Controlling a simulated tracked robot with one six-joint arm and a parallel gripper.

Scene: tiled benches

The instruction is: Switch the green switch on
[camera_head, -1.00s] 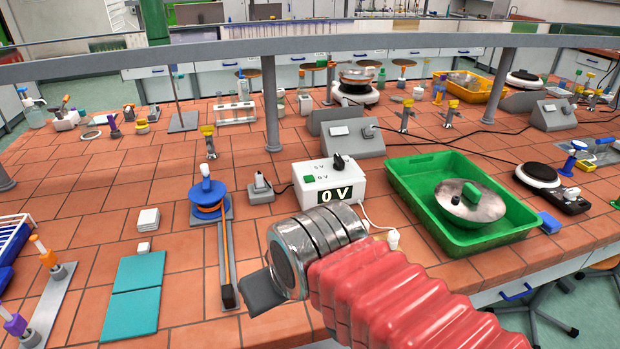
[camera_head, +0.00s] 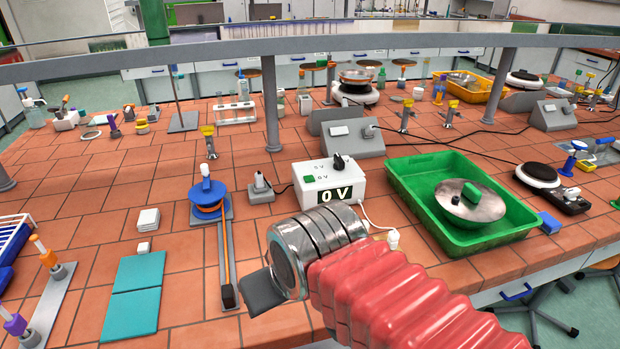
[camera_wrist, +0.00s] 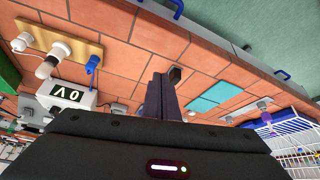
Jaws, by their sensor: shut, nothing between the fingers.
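The green switch (camera_head: 309,179) is a small green piece on the front left of a white power box (camera_head: 346,174). The box's display reads "0 V", and a black knob (camera_head: 339,161) is on its top. My gripper (camera_head: 256,294) is in front of the box and to its left, above the tiles, apart from the switch. In the wrist view my gripper (camera_wrist: 163,92) is shut and empty, and the box (camera_wrist: 66,86) appears upside down at the left. The switch cannot be made out there.
A green tray (camera_head: 408,179) with a metal bowl (camera_head: 468,210) stands right of the box. A blue-topped device (camera_head: 208,196) with a long rail is at left. Teal tiles (camera_head: 134,290) lie farther left. A grey rail (camera_head: 400,42) on posts crosses the bench. Bare tiles lie at left.

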